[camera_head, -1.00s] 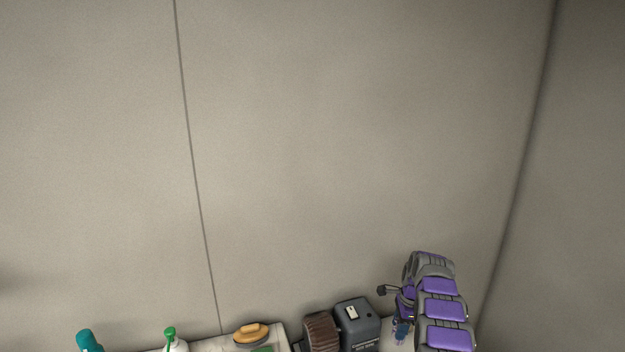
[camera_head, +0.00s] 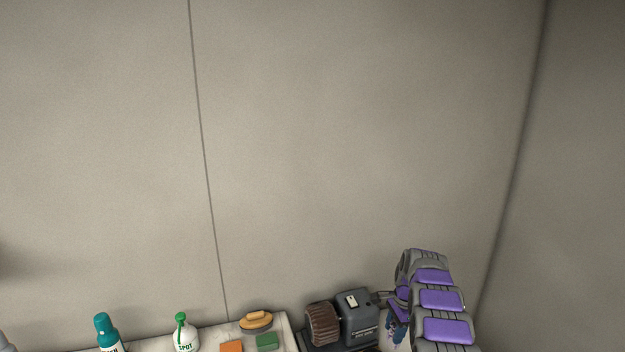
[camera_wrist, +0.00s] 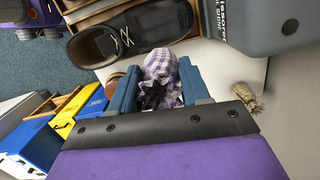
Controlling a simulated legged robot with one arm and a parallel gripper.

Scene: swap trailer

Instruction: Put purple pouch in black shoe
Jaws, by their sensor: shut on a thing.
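The purple pouch (camera_wrist: 163,66), a purple-and-white checked cloth bag, is between the blue fingers of my gripper (camera_wrist: 160,88) in the wrist view. My gripper is shut on it. The black shoe (camera_wrist: 150,20) is at the upper left of the wrist view, with its dark opening (camera_wrist: 92,46) toward the left. The pouch is just below the shoe in the picture. I cannot tell the height gap between them. In the head view my arm is at the lower right, and neither pouch nor shoe can be made out.
A grey polishing machine (camera_head: 358,318) with a brown brush roller (camera_head: 322,325) stands on the bench. Blue and yellow boxes (camera_wrist: 62,122) are at left. Bottles (camera_head: 186,335), a brush (camera_head: 256,320) and sponges (camera_head: 267,342) line the bench.

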